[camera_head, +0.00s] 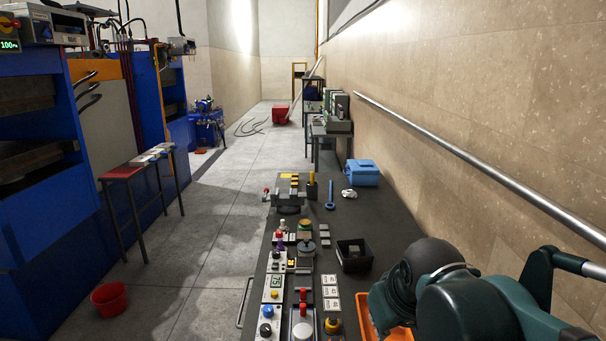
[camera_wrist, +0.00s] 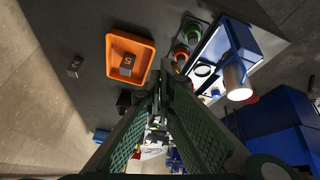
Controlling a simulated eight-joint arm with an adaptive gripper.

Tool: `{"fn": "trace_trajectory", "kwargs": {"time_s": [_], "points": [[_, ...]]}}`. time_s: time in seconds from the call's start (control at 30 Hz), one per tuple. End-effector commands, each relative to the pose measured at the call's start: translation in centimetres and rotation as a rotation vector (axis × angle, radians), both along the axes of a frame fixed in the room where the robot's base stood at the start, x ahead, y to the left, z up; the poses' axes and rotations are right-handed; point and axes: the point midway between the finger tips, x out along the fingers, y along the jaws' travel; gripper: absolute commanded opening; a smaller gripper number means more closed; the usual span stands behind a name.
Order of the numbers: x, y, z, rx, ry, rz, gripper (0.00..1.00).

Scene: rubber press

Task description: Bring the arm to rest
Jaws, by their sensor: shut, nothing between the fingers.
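My arm (camera_head: 455,300) shows at the lower right of the head view, folded over the right side of the dark bench (camera_head: 355,215). My gripper (camera_wrist: 162,90) shows in the wrist view, its two green fingers shut with nothing between them. The fingertips are apart from the objects around them. I cannot make out the fingers in the head view.
An orange tray (camera_wrist: 112,61) holds a dark numbered block (camera_wrist: 127,65); another block (camera_wrist: 75,67) lies beside it. Control boxes with buttons (camera_head: 271,290), a black bin (camera_head: 354,255) and a blue toolbox (camera_head: 362,173) stand on the bench. A rail (camera_head: 480,170) runs along the right wall.

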Motion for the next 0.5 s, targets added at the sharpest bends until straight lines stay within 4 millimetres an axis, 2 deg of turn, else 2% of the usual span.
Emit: {"fn": "trace_trajectory", "kwargs": {"time_s": [0.2,0.5], "points": [[-2.9,-2.0,-0.8,0.042,-0.043,-0.09,0.0],[-6.2,-4.2,-2.2,0.098,-0.102,-0.202,0.0]]}}
